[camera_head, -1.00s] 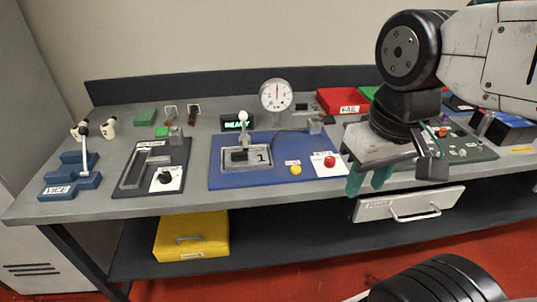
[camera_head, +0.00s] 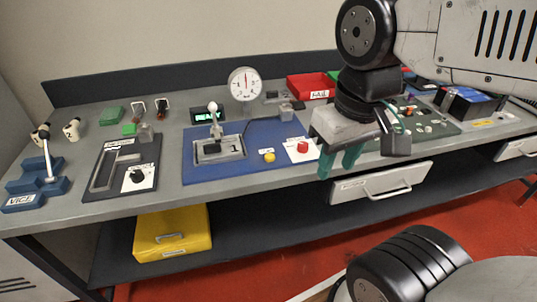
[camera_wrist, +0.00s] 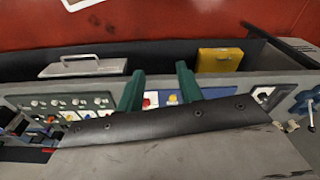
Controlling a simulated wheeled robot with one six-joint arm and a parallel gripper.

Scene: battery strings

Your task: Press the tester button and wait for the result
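The tester is a blue board (camera_head: 262,140) with a dial gauge (camera_head: 244,84), a lit green display (camera_head: 211,115) whose text is not sharp, and a lever fixture. A red button (camera_head: 303,147) on a white label and a yellow button (camera_head: 268,156) sit on its right part. Both buttons also show in the wrist view, the red one (camera_wrist: 147,102) and the yellow one (camera_wrist: 172,99). My gripper (camera_head: 338,165) has green fingers and hangs just right of the red button, apart from it. Its fingers are spread with nothing held (camera_wrist: 158,86).
A dark green panel (camera_head: 430,128) with knobs lies behind and right of my gripper. A blue vice (camera_head: 35,185) and a dark slotted plate (camera_head: 105,172) are at the left. A red bin (camera_head: 307,86) stands at the back. A drawer (camera_head: 381,182) and yellow case (camera_head: 172,232) are below.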

